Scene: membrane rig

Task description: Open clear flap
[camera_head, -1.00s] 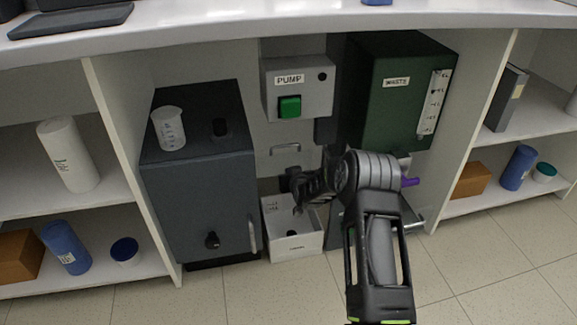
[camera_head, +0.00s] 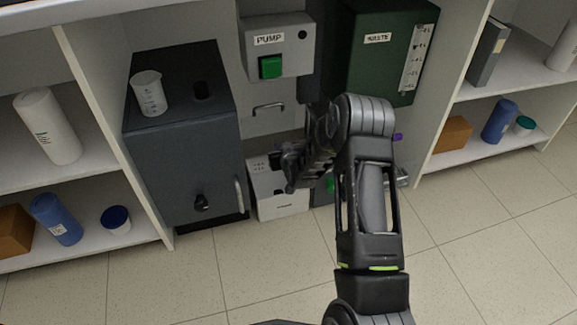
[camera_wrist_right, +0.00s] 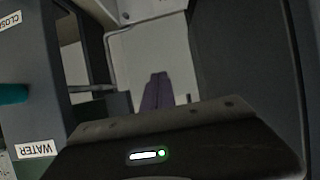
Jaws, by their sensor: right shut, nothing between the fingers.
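I cannot clearly make out a clear flap in either view. A thin metal handle (camera_head: 268,108) shows below the pump box, and any clear sheet around it cannot be told from the pale panel behind. My right gripper (camera_head: 291,182) is shut and empty. In the head view it overlaps the right part of the white box (camera_head: 280,205), to the lower right of the handle. In the right wrist view, a dark purplish tapered shape (camera_wrist_right: 157,92) stands beyond my gripper's body, before a pale panel (camera_wrist_right: 150,55). My left gripper is not in view.
A dark cabinet (camera_head: 185,150) with a beaker (camera_head: 149,93) on top stands left. The pump box (camera_head: 277,50) has a green button. The green waste tank (camera_head: 375,65) hangs right. WATER (camera_wrist_right: 38,149) labels a unit in the wrist view. The floor in front is open.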

